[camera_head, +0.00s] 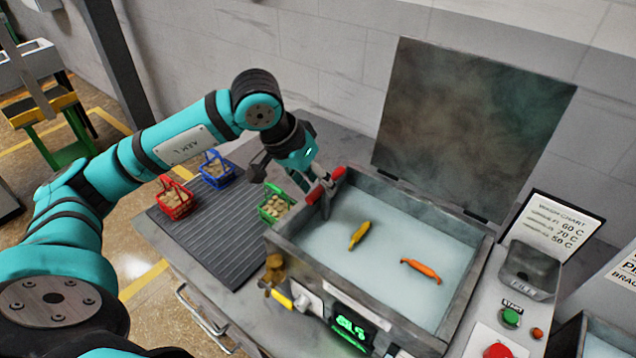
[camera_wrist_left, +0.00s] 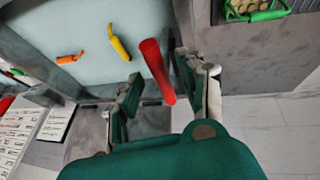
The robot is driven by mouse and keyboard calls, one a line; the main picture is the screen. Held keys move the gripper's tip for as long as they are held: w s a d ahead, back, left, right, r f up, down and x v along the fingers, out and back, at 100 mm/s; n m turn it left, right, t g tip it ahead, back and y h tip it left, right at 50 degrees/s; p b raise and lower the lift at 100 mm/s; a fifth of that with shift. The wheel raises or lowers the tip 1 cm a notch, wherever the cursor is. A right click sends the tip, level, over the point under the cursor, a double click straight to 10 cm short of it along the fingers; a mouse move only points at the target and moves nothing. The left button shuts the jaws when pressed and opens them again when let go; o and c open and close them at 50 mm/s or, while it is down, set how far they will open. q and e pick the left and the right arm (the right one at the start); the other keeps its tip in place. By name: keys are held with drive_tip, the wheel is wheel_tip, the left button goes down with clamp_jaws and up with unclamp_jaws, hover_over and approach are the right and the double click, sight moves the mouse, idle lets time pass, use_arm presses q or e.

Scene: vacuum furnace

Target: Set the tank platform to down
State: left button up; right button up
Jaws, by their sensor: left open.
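The tank (camera_head: 440,318) is an open grey metal box of pale liquid on the bench, its lid (camera_head: 470,125) raised at the back. A yellow piece (camera_head: 359,235) and an orange piece (camera_head: 421,270) show in the liquid. I cannot make out the platform or its level. A red handle (camera_head: 326,188) stands at the tank's left back corner; it also shows in the left wrist view (camera_wrist_left: 157,72). My left gripper (camera_head: 312,178) is open at this handle, its fingers on either side of it in the wrist view. Contact is unclear. My right gripper is not in view.
A green display (camera_head: 351,332) is on the tank's front. A start button (camera_head: 510,317) and red button (camera_head: 498,350) are at right.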

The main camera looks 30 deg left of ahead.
use_arm(q)
drive_tip(key=v, duration=1.1)
